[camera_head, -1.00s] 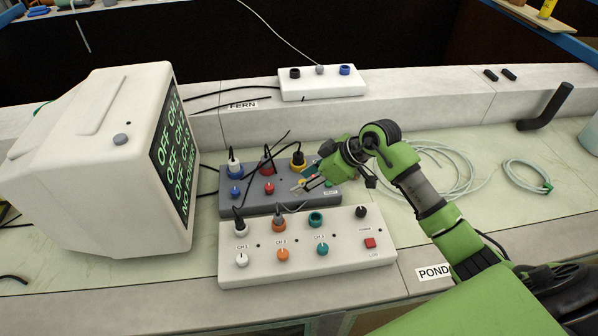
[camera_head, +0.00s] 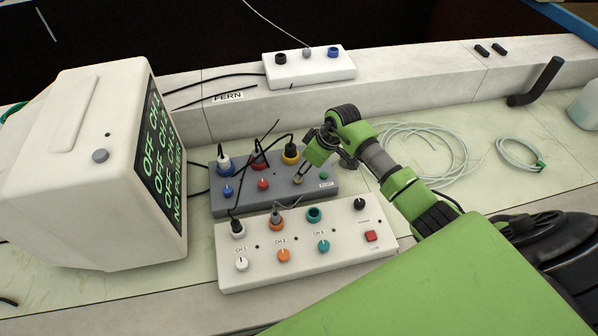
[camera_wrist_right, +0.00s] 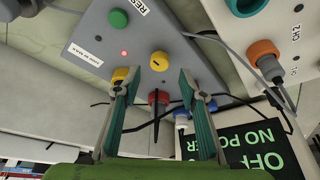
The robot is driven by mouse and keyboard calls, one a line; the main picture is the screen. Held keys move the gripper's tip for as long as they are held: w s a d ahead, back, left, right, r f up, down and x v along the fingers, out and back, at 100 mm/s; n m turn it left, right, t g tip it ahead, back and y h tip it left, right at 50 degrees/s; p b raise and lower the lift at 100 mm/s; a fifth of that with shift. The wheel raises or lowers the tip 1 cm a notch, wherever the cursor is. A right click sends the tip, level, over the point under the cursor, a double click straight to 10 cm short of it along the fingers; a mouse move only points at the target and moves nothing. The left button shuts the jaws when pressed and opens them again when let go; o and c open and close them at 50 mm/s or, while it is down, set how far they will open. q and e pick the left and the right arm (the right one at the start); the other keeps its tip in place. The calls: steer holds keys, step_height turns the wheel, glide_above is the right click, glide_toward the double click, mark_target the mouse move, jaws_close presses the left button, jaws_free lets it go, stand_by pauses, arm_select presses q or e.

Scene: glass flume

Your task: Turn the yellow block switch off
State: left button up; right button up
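The grey block (camera_head: 275,198) lies behind the white channel box. Its yellow switch (camera_wrist_right: 159,62) is a small round knob with a dark mark, in the row with a green button (camera_wrist_right: 119,18). My right gripper (camera_wrist_right: 157,74) is open; in the wrist view its two fingers stand on either side of the yellow switch, with gaps, and contact cannot be told. In the head view the right gripper (camera_head: 299,178) is over that knob and partly hides it. A yellow plug (camera_head: 291,153) sits behind it on the block. A red light (camera_wrist_right: 124,53) glows on the block.
The white channel box (camera_head: 305,262) stands in front, with knobs and plugs. The monitor (camera_head: 100,180) at left reads OFF lines and NO POWER. Black cables rise from the plugs near my fingers. Another white box (camera_head: 310,68) sits on the ledge behind. A hose coil (camera_head: 518,153) lies right.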

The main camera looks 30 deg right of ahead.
steer(key=x, duration=0.4)
steer(key=shift+w+a+f, duration=0.1)
steer(key=shift+w+f, duration=0.05)
steer(key=shift+f, duration=0.15)
arm_select(q)
steer(key=shift+w+d+r, duration=0.1)
steer(key=shift+w+r, duration=0.05)
steer(key=shift+w, duration=0.4)
steer(key=shift+w+r, duration=0.1)
steer(key=shift+w, duration=0.45)
steer(key=shift+s, duration=0.1)
steer(key=shift+s, duration=0.1)
arm_select(e)
jaws_close()
